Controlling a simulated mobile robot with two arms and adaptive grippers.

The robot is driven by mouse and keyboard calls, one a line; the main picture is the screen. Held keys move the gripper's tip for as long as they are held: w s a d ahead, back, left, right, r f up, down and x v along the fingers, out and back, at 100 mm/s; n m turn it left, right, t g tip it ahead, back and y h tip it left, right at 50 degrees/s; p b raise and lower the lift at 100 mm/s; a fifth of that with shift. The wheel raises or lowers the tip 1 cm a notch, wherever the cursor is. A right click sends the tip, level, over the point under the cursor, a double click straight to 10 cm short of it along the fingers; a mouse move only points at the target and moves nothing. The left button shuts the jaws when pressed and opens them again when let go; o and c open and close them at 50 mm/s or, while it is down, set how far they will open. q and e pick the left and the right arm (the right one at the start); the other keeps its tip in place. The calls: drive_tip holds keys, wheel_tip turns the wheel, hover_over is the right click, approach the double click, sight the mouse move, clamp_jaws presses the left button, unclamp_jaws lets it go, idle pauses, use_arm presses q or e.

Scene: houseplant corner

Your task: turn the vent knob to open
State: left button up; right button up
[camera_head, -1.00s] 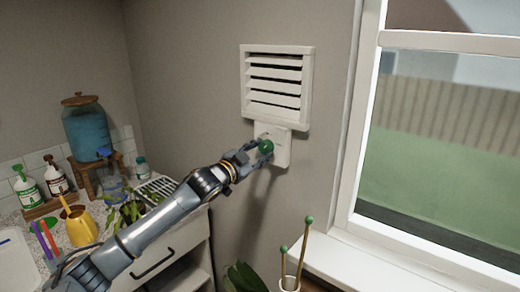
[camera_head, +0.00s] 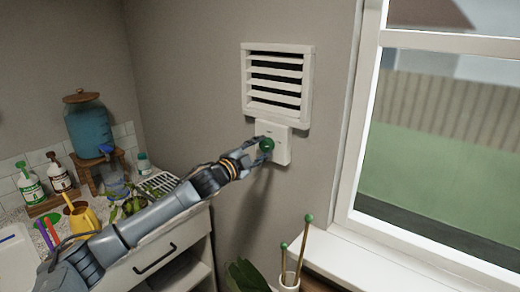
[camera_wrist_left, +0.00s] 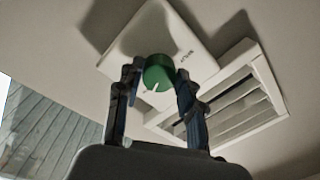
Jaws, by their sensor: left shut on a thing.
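The green vent knob (camera_head: 266,145) sits on a white control plate (camera_head: 282,150) on the wall, just below the white slatted vent (camera_head: 278,84). My left gripper (camera_head: 258,149) reaches it from the left and is shut on the knob. In the left wrist view the knob (camera_wrist_left: 157,72) is between the two fingers, with a pale pointer mark on its face. The plate (camera_wrist_left: 180,40) carries small lettering too small to read. The vent slats (camera_wrist_left: 235,105) show dark gaps between them. My right gripper is not in view.
The window frame and sill (camera_head: 400,262) stand to the right of the vent. A pot with green-tipped stakes (camera_head: 290,280) is below. The counter at left holds a blue water dispenser (camera_head: 88,125), bottles and a yellow watering can (camera_head: 82,216).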

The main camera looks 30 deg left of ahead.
use_arm(q)
drive_tip(key=o, duration=1.2)
drive_tip(key=shift+c, duration=0.2)
drive_tip(key=shift+s, duration=0.1)
drive_tip(key=s, duration=1.1)
drive_tip(key=shift+s+a+f, duration=0.3)
drive_tip(key=shift+s+a, duration=0.05)
drive_tip(key=shift+s, duration=0.05)
